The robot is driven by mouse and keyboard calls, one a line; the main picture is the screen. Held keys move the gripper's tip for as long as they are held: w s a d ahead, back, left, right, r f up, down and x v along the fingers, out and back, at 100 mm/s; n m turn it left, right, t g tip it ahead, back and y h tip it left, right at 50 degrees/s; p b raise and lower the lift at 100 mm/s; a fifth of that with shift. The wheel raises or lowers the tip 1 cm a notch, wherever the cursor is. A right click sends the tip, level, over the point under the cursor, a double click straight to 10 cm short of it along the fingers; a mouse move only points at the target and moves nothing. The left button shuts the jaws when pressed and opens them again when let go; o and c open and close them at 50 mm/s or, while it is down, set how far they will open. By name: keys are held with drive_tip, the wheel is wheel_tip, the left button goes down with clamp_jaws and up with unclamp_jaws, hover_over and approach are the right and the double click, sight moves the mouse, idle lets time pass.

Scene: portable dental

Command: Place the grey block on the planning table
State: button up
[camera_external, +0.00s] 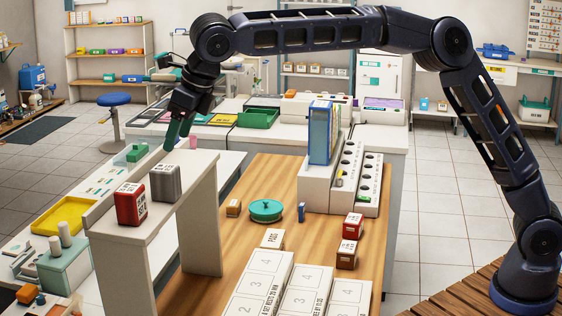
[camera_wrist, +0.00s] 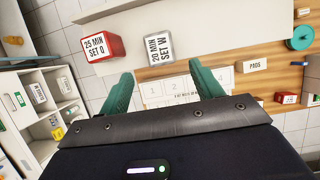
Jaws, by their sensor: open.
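The grey block (camera_external: 165,182) stands on a raised white shelf (camera_external: 200,165), beside a red block (camera_external: 130,204). In the wrist view the grey block (camera_wrist: 158,48) reads "20 MIN SET W" and the red block (camera_wrist: 101,46) reads "25 MIN SET Q". My gripper (camera_external: 178,135) is open and empty, above and behind the shelf's far end. In the wrist view its green fingers (camera_wrist: 163,88) are spread, with the grey block ahead of them and not between them. A wood-topped table (camera_external: 240,260) lies below the shelf; no label shows which table is the planning table.
White numbered boards (camera_external: 262,285) lie on the wooden top. A yellow tray (camera_external: 62,214) is at the left. Bare wood surrounds the dish.

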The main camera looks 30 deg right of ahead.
drive_tip(key=w+d+r+m+t+h, duration=0.1)
drive_tip(key=w+d+r+m, duration=0.15)
drive_tip(key=d+m, duration=0.7)
drive_tip(key=w+d+r+m+h, duration=0.1)
drive_tip(key=w+d+m, duration=0.2)
drive_tip(key=d, duration=1.3)
drive_tip(key=s+d+m+h, duration=0.15)
drive_tip(key=d+m, duration=0.85)
drive_tip(key=d, duration=1.2)
drive_tip(key=s+d+f+m, duration=0.3)
drive_tip(key=s+d+m, duration=0.25)
drive_tip(key=d, duration=0.35)
drive_tip(key=s+d+f+m, duration=0.2)
drive_tip(key=s+d+m, duration=0.3)
drive_tip(key=d, duration=0.4)
drive_tip(key=s+d+f+m, duration=0.9)
drive_tip(key=s+d+m, duration=0.1)
drive_tip(key=d+m, duration=0.1)
drive_tip(key=shift+s+f+m, duration=0.2)
drive_tip(key=shift+s+m, duration=0.1)
drive_tip(key=shift+m, duration=0.2)
